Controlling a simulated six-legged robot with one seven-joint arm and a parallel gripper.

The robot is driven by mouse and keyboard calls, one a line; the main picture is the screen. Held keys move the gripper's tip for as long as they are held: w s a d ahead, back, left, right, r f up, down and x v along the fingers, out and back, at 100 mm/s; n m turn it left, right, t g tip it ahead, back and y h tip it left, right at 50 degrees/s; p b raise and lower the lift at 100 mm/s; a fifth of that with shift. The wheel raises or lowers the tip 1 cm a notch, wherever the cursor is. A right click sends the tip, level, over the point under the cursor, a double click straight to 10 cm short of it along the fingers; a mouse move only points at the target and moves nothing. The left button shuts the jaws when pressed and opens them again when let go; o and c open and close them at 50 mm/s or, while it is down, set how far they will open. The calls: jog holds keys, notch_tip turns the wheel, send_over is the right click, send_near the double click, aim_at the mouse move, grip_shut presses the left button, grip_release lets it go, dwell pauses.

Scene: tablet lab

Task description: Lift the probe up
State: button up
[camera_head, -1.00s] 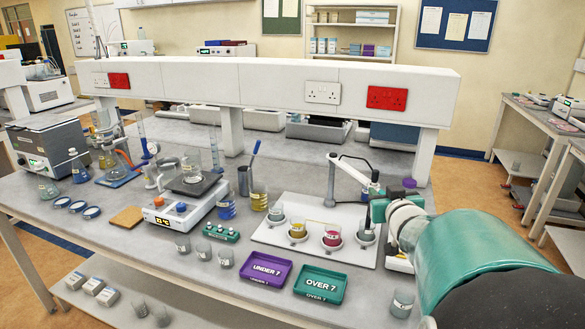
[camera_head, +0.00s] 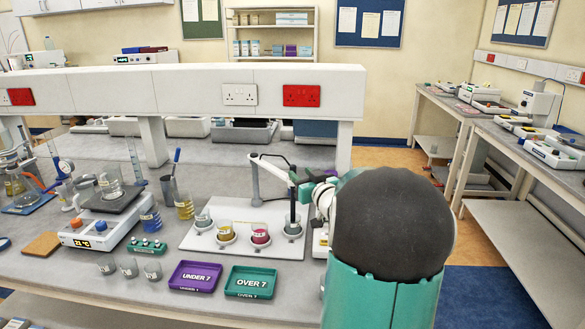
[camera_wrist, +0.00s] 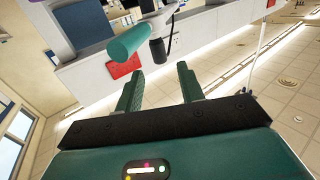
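The probe (camera_head: 293,208) hangs from a jointed stand arm (camera_head: 272,158) over the rightmost beaker (camera_head: 293,229) on a white board; its lower end is hard to make out. In the wrist view, a teal cylinder (camera_wrist: 133,42) sticks out from the end of the pale stand arm, beside a dark upright part (camera_wrist: 159,52). My gripper (camera_wrist: 160,70) is open and empty, its two teal fingers apart. The cylinder lies just beyond the fingertips, not between them. In the head view my arm hides most of the gripper, right of the probe.
Three more beakers stand on the white board (camera_head: 205,240), left of the probe. The purple UNDER 7 tray (camera_head: 195,276) and green OVER 7 tray (camera_head: 250,282) lie in front. A white raised shelf (camera_head: 200,88) runs behind. A stirrer (camera_head: 108,225) stands left.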

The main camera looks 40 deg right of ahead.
aim_at(294, 168)
jog(key=x, duration=0.6)
jog(key=shift+w, duration=0.15)
grip_shut()
